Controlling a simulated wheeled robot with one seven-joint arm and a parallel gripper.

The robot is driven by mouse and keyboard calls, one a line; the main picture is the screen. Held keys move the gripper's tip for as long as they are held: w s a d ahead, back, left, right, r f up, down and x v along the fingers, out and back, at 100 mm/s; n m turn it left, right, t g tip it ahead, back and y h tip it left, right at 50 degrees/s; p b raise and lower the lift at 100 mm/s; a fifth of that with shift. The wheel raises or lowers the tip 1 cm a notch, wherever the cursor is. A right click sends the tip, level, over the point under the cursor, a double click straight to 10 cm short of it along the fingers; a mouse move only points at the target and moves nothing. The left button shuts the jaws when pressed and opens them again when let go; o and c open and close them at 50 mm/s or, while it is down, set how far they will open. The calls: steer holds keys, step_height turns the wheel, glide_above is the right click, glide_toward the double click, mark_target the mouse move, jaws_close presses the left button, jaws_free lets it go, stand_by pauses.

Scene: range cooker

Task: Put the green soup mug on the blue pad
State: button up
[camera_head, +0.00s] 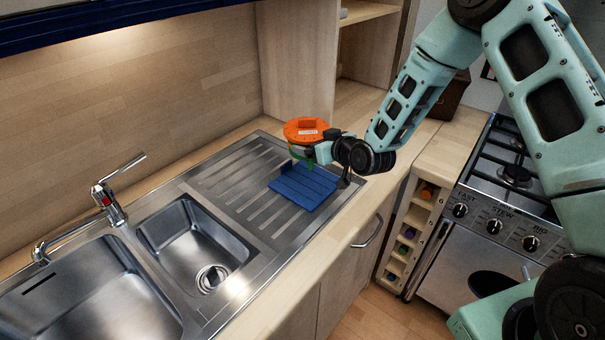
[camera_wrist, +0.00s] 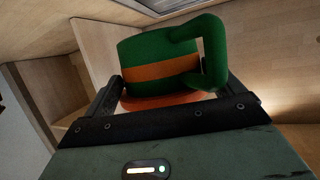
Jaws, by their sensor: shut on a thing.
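The green soup mug (camera_wrist: 155,52) fills the middle of the wrist view. It has an orange band, a green handle on the right and an orange part at its lower edge. In the head view its orange top (camera_head: 305,129) shows, with a little green beneath. My gripper (camera_head: 324,150) is shut on the mug, with a finger on either side in the wrist view (camera_wrist: 165,92). The blue pad (camera_head: 304,187) lies on the ribbed drainer. The mug appears over the pad's far side; whether its base touches the pad is hidden.
The steel drainer (camera_head: 237,187) has free room left of the pad. Two sink bowls and a tap (camera_head: 109,203) are at the left. A wooden cabinet stands behind. A gas cooker (camera_head: 510,180) and a rack with round items (camera_head: 408,233) are at the right.

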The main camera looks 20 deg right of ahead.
step_height(320, 180, down, 8)
steer(key=p, duration=0.3)
steer(key=shift+f, duration=0.6)
steer(key=shift+f, duration=0.2)
steer(key=o, duration=0.9)
steer(key=shift+o, duration=0.2)
steer(key=shift+r, duration=0.15)
